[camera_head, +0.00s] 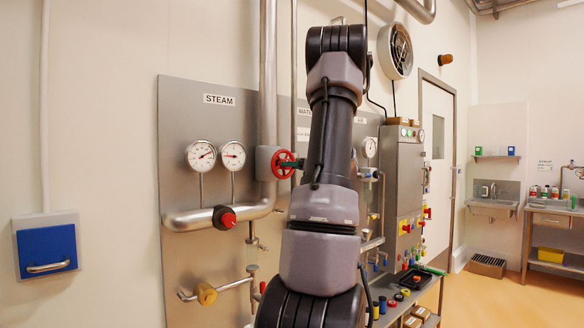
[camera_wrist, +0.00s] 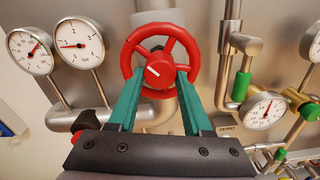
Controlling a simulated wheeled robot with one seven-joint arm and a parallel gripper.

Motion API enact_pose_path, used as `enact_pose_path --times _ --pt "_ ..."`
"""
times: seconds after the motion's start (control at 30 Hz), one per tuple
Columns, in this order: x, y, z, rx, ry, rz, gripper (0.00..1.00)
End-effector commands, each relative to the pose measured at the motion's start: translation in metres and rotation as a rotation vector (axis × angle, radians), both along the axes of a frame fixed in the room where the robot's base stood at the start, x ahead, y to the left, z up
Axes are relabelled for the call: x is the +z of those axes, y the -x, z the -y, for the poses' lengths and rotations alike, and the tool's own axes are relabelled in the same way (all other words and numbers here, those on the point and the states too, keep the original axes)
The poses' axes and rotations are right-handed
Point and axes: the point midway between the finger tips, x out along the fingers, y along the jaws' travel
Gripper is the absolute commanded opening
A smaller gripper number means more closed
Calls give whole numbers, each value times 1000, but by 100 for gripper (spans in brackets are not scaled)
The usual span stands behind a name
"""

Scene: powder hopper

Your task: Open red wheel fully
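The red wheel (camera_head: 283,164) is mounted on the steel pipe below the STEAM label in the head view. In the wrist view, the red wheel (camera_wrist: 161,75) faces me with its spokes, round hub and a white mark on the hub slanting to the upper left. My gripper (camera_wrist: 160,84) has two teal fingers spread apart. Their tips reach the wheel on the left and right of the hub, over the lower part of the rim. I cannot tell if they touch it. In the head view my arm hides most of the gripper.
Two round gauges (camera_head: 217,156) sit left of the wheel. A red-capped fitting (camera_head: 225,217) is on the pipe (camera_head: 185,221) below. A blue box (camera_head: 47,248) is on the left wall. A control cabinet (camera_head: 402,185) and a bench are to the right.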

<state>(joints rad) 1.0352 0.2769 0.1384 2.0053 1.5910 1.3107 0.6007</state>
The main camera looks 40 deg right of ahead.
Motion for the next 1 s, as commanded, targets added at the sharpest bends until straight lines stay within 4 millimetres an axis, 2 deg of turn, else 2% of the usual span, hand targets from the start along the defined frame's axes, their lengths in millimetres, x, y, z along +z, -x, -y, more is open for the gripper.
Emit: enact_pose_path --times 0.27,0.47,1.0 --pt "0 0 0 0 18 1 0" --pt "0 0 0 0 95 7 0" --pt "0 0 1 1 564 44 0"
